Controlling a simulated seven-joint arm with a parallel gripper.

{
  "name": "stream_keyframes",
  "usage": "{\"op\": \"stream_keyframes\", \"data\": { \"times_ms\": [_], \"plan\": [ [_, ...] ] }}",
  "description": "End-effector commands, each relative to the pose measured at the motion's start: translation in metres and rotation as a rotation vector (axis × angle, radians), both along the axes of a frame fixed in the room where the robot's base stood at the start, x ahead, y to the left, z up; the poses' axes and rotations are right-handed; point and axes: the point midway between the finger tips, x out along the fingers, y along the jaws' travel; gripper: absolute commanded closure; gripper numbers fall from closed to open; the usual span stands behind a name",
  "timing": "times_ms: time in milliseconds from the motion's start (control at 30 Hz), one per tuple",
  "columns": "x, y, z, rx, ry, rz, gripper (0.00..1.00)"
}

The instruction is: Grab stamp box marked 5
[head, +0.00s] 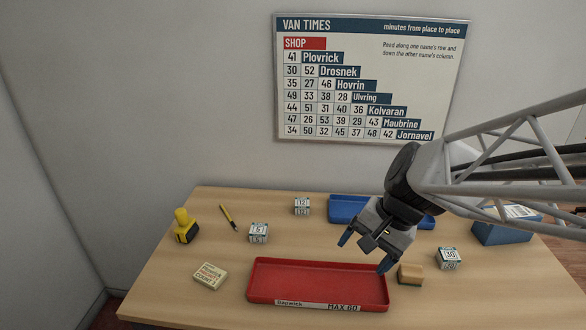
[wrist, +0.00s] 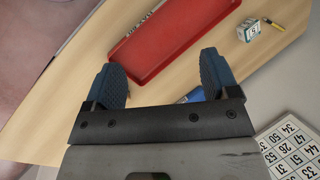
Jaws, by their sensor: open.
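The stamp box marked 5 (head: 258,233) is a small white and grey cube on the table, left of centre, behind the red tray's left end. It also shows in the wrist view (wrist: 249,30) near the top right. My gripper (head: 365,254) is open and empty. It hangs above the right part of the red tray, well to the right of the box marked 5. In the wrist view its two blue fingertips (wrist: 165,80) are wide apart with nothing between them.
Other stamp boxes marked 12 (head: 302,206) and 30 (head: 448,259) stand behind and right. A yellow stamper (head: 186,228), a yellow pen (head: 228,217), a card box (head: 210,275), a tan block (head: 410,274) and a blue tray (head: 348,208) surround them.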

Motion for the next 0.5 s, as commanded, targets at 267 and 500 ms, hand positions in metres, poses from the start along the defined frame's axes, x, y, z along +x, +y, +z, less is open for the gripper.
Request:
{"op": "stream_keyframes", "data": {
  "times_ms": [267, 500],
  "plan": [
    [0.052, 0.045, -0.024, 0.175, 0.173, -0.167, 0.19],
    [0.096, 0.083, -0.048, 0.313, 0.326, -0.317, 0.19]
  ]
}}
